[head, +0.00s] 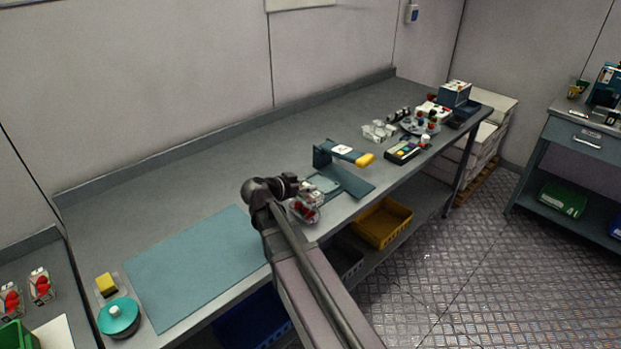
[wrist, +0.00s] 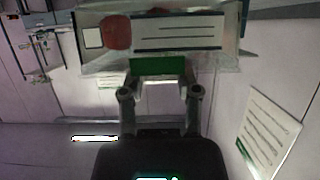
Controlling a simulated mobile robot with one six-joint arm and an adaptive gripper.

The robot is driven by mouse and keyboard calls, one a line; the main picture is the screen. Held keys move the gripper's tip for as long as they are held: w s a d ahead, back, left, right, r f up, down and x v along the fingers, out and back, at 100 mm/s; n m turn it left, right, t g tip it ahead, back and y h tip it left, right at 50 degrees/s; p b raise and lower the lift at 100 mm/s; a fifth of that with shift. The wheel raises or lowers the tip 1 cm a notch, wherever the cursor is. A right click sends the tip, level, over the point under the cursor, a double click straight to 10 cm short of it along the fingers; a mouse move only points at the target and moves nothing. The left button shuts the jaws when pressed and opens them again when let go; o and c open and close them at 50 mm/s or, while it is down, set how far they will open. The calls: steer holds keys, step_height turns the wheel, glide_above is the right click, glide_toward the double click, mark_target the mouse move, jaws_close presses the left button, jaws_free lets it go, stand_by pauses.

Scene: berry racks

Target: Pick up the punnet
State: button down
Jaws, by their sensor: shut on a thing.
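The punnet (head: 304,211) is a small clear box with red berries, beside the end of my arm at the front edge of the bench in the head view. In the wrist view the punnet (wrist: 180,33) fills the top of the picture, with a white printed label, a green strip and one red berry visible. My gripper (wrist: 160,84) is shut on its near side, at the green strip. In the head view my arm partly hides the grip, and I cannot tell whether the punnet is clear of the bench.
A blue-grey weighing stand (head: 345,182) with a yellow-ended arm is just right of the punnet. A teal mat (head: 190,265) lies left. Clear punnets (head: 379,131) and small items crowd the right end. Two filled punnets (head: 40,286) stand far left. A yellow crate (head: 382,222) sits below.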

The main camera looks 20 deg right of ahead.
steer(key=shift+s+a, duration=0.3)
steer(key=shift+a, duration=0.05)
steer(key=shift+r, duration=0.1)
stand_by(0.4)
steer(key=shift+r+p, duration=1.2)
steer(key=shift+p, duration=0.1)
steer(key=shift+f, duration=0.1)
